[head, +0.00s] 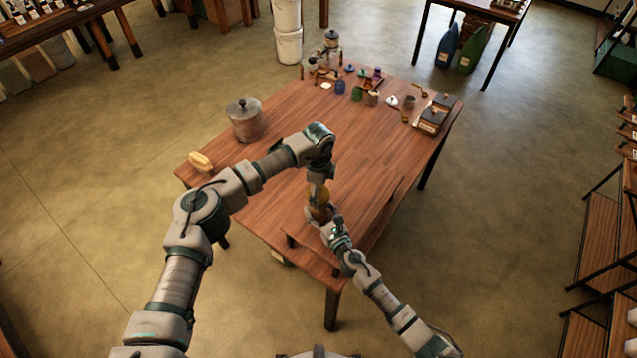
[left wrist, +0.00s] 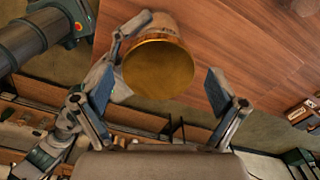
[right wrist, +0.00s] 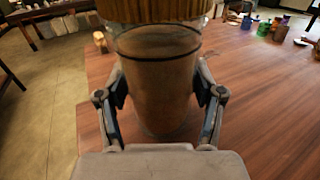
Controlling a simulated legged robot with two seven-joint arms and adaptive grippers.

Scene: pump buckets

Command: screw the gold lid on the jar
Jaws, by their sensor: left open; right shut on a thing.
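The jar (right wrist: 158,85) is clear with a brownish look and stands roughly upright over the front part of the table. My right gripper (right wrist: 160,98) is shut on its sides; it also shows in the head view (head: 327,222). The gold lid (left wrist: 158,70) sits on the jar's mouth, and its ribbed edge shows at the top of the right wrist view (right wrist: 155,10). Whether its thread is engaged cannot be told. My left gripper (left wrist: 158,78) is open above the lid, fingers apart on either side, not touching it. In the head view the left hand (head: 320,176) partly hides the lid.
The wooden table (head: 262,205) is mostly bare around the jar. A lidded metal pot (head: 245,120) and a yellowish item (head: 200,161) stand at its left. Small jars, cups and a dark box (head: 436,113) crowd its far end.

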